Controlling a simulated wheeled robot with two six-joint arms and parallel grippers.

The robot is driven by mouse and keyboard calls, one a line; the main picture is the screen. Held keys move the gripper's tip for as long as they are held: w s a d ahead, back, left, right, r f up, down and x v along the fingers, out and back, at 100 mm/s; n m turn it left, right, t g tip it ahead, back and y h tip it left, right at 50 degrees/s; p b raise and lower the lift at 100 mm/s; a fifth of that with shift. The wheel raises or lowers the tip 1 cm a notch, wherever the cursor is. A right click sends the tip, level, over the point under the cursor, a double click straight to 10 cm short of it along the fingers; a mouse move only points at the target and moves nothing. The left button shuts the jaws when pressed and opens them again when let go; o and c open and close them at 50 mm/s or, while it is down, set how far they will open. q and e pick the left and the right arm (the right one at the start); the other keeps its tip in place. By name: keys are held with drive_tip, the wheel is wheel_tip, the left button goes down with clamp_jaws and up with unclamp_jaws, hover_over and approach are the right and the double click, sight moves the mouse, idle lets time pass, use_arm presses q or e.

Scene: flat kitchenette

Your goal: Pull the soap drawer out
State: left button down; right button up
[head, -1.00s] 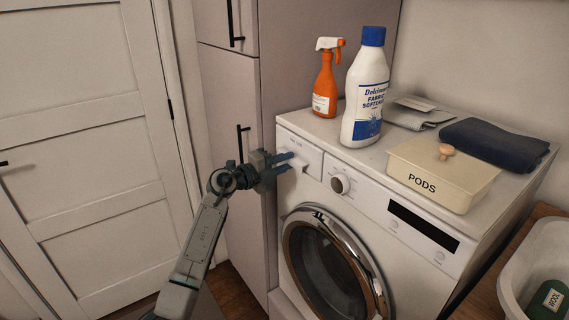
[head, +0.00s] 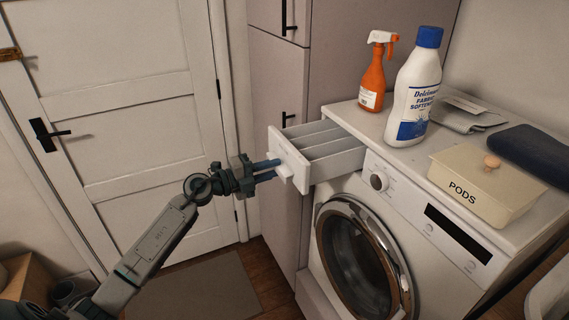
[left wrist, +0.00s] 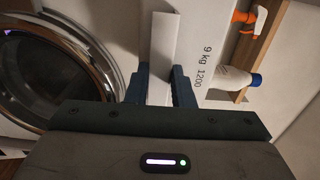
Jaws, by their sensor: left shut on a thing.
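The soap drawer (head: 291,166) of the washing machine (head: 335,195) stands well out from the machine's front, at its upper left corner. Its inner compartments show from above and look empty. My left gripper (head: 270,170) is shut on the drawer's front handle. In the left wrist view the two blue fingers (left wrist: 160,85) sit on either side of the pale handle (left wrist: 163,50), and the drawer front (left wrist: 207,60) bears the print "9 kg 1200". My right gripper is in neither view.
On the machine's top stand an orange spray bottle (head: 373,75), a fabric softener bottle (head: 415,88), a pods box (head: 480,190) and folded cloths (head: 467,113). A tall cabinet (head: 276,85) stands left of the machine. The floor by the door (head: 140,110) holds a mat (head: 200,290).

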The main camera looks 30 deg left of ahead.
use_arm(q)
drive_tip(key=shift+s+a+f, duration=0.2)
drive_tip(key=shift+s+f, duration=0.1)
drive_tip(key=c, duration=1.3)
unclamp_jaws()
drive_tip(key=shift+w, duration=0.1)
drive_tip(key=shift+r, duration=0.1)
drive_tip(key=shift+a, duration=0.1)
